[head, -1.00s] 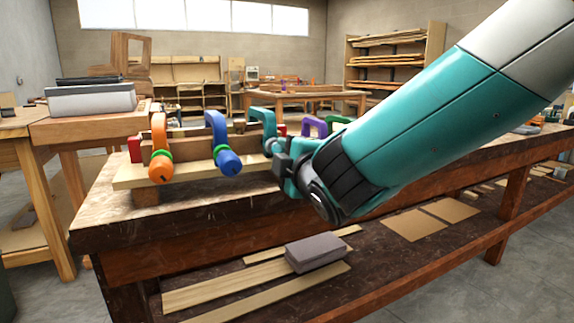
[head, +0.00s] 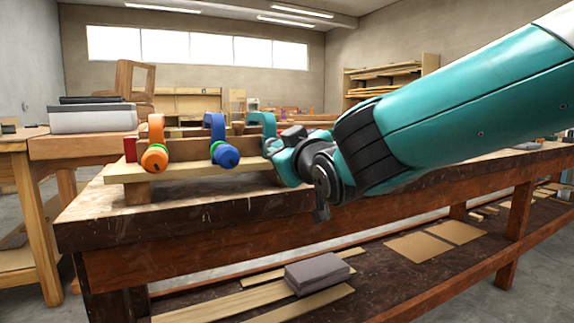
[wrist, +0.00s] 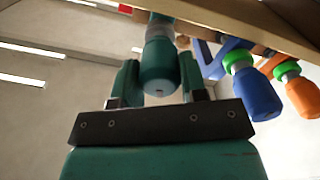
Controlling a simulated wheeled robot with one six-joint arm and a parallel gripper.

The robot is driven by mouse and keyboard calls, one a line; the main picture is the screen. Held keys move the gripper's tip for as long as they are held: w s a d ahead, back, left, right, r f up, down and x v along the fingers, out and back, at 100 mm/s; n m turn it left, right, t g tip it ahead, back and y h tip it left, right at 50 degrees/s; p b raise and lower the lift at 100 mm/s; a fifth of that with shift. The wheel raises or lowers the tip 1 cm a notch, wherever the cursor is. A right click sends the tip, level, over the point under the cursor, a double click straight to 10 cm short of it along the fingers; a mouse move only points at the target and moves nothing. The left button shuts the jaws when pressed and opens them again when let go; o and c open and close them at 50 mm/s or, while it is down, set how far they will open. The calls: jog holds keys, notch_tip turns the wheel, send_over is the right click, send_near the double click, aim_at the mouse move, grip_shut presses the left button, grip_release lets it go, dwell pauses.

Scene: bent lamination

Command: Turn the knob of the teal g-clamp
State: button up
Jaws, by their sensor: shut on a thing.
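The teal g-clamp (head: 263,120) stands third from the left in the row on the workbench, its arch showing above my gripper. My gripper (head: 282,156) reaches its front end and hides the knob in the head view. In the wrist view, the teal knob (wrist: 160,68) sits between the two teal fingers of my gripper (wrist: 160,82), one on each side. The gripper is shut on the knob. The screw above the knob runs up toward the wooden board.
A blue clamp (head: 215,124) and an orange clamp (head: 156,128) stand left of the teal one. Their blue knob (wrist: 252,92) and orange knob (wrist: 305,97) are right of my gripper in the wrist view. A grey block (head: 317,275) lies on the lower shelf.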

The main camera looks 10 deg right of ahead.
jog(key=m+b, duration=0.3)
jog(key=m, duration=0.1)
jog(key=shift+f+m, duration=0.15)
jog(key=shift+m, duration=0.15)
jog(key=m+b, duration=0.3)
jog(key=shift+m, duration=0.4)
jog(key=m+b, duration=0.2)
jog(key=m, duration=0.1)
jog(key=shift+m, duration=0.3)
jog(key=m+b, duration=0.3)
jog(key=m, duration=0.1)
jog(key=shift+d, duration=0.1)
jog(key=m+b, duration=0.2)
jog(key=m, duration=0.3)
jog(key=shift+b, duration=0.3)
jog(key=m+b, duration=0.2)
jog(key=m, duration=0.2)
jog(key=m+b, duration=0.2)
jog(key=m, duration=0.3)
jog(key=shift+m+b, duration=0.9)
jog(key=shift+m, duration=0.7)
